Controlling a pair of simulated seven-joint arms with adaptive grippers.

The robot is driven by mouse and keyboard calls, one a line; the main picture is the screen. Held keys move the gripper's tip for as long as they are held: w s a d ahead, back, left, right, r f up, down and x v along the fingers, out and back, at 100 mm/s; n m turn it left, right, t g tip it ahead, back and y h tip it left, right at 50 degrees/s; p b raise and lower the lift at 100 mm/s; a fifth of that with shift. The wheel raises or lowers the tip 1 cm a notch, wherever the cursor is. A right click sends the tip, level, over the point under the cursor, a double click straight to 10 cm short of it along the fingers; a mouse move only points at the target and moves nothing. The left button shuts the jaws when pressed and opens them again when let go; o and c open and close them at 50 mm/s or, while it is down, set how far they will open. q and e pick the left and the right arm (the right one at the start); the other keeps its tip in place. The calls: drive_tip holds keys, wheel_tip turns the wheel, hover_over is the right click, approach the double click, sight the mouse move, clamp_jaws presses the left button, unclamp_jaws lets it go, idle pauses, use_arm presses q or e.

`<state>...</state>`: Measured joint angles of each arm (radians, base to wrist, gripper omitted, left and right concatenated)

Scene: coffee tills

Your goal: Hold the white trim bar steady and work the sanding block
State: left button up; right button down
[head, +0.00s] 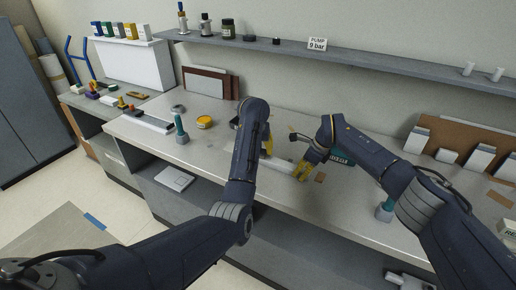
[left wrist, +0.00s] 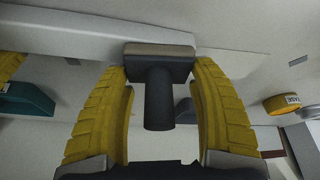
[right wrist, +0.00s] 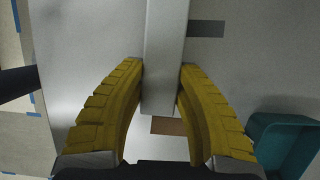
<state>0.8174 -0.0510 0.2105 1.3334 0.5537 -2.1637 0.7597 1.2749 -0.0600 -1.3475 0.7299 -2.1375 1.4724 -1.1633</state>
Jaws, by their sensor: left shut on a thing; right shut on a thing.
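The white trim bar (head: 280,165) lies along the worktop between my two grippers, partly hidden by my arms. My right gripper (head: 301,172) is shut on the bar near its end. In the right wrist view the yellow fingers sit on both sides of the pale bar (right wrist: 165,50). My left gripper (head: 266,148) is shut on the sanding block (left wrist: 160,58), which has a dark grip and a tan pad. In the left wrist view the block overlaps the bar (left wrist: 70,35); I cannot tell if the pad touches it. The block is hidden in the head view.
A teal item (head: 342,158) lies close to the right gripper. A yellow roll (head: 204,122) and a teal-handled tool (head: 181,129) stand at the left. A wall shelf (head: 350,54) runs above. Pale blocks (head: 447,155) stand at the right. The worktop's front edge is near.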

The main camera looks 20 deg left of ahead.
use_arm(q)
drive_tip(key=shift+f, duration=0.1)
drive_tip(key=shift+w+a, duration=0.15)
drive_tip(key=shift+a, duration=0.75)
drive_tip(key=shift+r, duration=0.2)
drive_tip(key=shift+r, duration=2)
drive_tip(key=shift+f, duration=0.1)
drive_tip(key=shift+f, duration=1.15)
drive_tip(key=shift+f, duration=0.85)
drive_tip(key=shift+r, duration=0.15)
drive_tip(key=shift+d, duration=0.15)
